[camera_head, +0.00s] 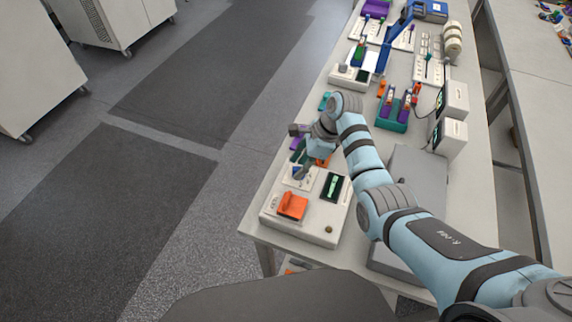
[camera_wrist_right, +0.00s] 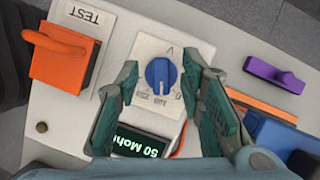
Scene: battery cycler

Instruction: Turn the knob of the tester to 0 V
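The tester (camera_head: 318,229) is a white box at the near end of the bench, with an orange lever piece (camera_head: 292,206) and a dark display (camera_head: 333,187). In the right wrist view its blue round knob (camera_wrist_right: 160,75) sits on a light plate with printed marks. The knob's pale notch faces the picture's bottom, near the small numbers. The display (camera_wrist_right: 140,145) reads "50 Moh", the rest cut off. My right gripper (camera_wrist_right: 161,68) is open, its green-padded fingers on either side of the knob with gaps. In the head view it (camera_head: 301,172) is over the tester and hides the knob.
An orange block (camera_wrist_right: 64,57) stands beside the "TEST" label. A purple piece (camera_wrist_right: 273,74) and blue piece (camera_wrist_right: 272,138) lie beyond the tester. A grey case (camera_head: 413,175) lies beside my right arm. A teal battery holder (camera_head: 391,115) and white devices (camera_head: 451,137) stand farther along.

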